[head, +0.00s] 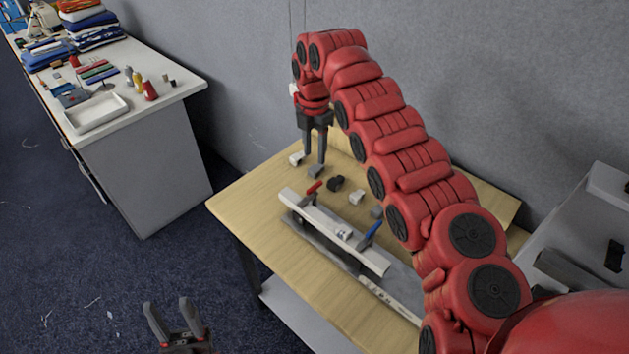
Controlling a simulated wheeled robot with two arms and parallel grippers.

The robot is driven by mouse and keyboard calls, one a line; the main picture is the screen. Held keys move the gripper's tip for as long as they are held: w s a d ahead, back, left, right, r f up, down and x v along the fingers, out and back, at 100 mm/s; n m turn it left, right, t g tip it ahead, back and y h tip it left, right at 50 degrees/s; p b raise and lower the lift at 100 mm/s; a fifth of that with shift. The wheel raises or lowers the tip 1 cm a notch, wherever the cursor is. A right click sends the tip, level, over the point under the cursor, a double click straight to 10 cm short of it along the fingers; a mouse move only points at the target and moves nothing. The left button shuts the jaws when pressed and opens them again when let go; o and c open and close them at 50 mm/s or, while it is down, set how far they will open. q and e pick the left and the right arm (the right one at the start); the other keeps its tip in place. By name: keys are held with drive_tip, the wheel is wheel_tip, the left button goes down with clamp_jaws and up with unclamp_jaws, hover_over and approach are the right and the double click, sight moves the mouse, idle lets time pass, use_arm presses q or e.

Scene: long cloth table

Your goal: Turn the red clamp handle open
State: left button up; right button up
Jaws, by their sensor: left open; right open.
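The red clamp handle (314,187) sits at the upper left end of a long pale bar fixture (335,229) on the wooden table (243,205). A blue handle (370,235) stands near the bar's other end. My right gripper (314,156) points down beyond the red handle, toward the wall. Its fingers are apart with nothing visible between them, and it does not appear to touch the handle. My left gripper (178,315) is open and empty at the bottom left, over the floor and away from the table.
Small grey and white blocks and a dark knob (335,183) lie behind the bar. A ruler-like strip (390,299) lies in front. A white cabinet (150,175) with a tray and bottles stands at left. The table's left part is clear.

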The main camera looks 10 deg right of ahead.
sight(314, 186)
wheel_tip(314, 186, down, 10)
drive_tip(key=p, duration=0.3)
drive_tip(key=shift+w+f+p, duration=0.1)
drive_tip(key=shift+f+p, duration=0.1)
drive_tip(key=shift+p, duration=0.1)
drive_tip(key=shift+w+d+f, duration=0.1)
drive_tip(key=shift+w+f, duration=0.05)
drive_tip(key=shift+f, duration=0.55)
clamp_jaws()
